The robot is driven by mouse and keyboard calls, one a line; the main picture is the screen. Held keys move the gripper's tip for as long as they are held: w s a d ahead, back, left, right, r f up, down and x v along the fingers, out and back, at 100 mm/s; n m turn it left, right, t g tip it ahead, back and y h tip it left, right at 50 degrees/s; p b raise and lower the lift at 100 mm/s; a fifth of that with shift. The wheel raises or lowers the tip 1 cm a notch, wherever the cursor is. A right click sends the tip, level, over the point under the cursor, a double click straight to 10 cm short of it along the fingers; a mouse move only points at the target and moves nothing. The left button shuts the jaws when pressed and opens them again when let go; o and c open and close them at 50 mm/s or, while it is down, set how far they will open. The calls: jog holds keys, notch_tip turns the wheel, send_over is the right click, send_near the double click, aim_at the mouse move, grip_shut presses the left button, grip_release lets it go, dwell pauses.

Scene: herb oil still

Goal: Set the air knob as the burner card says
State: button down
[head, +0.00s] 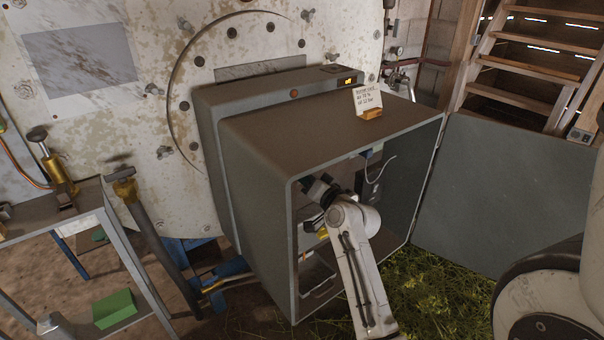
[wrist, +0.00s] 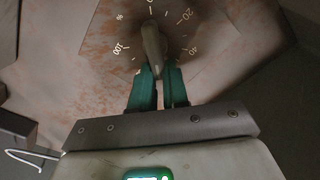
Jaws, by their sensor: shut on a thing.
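The burner card (head: 368,98) stands in a small wooden holder on top of the grey burner cabinet (head: 300,115). Its small handwriting is hard to read. In the wrist view the air knob (wrist: 152,45) is a pale, narrow bar on a stained dial plate (wrist: 85,60). White marks, including 20, 40 and 100, ring it. My gripper (wrist: 161,72) has green fingers closed on the knob's near end. In the head view my arm reaches into the cabinet's open front and hides the knob there.
The cabinet door (head: 510,200) stands open to the right. A white cable (head: 382,160) hangs inside the cabinet. A metal stand with a green block (head: 114,309) is at the left, and wooden stairs (head: 535,65) are at the back right.

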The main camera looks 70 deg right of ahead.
jog(key=shift+s+d+f+m+p, duration=0.15)
jog(key=shift+m+p, duration=0.25)
jog(key=shift+m, duration=0.7)
jog(key=shift+f, duration=0.1)
jog(key=c, duration=1.1)
grip_release()
jog(key=b+v, duration=0.1)
jog(key=v, duration=0.9)
jog(key=shift+s, duration=0.35)
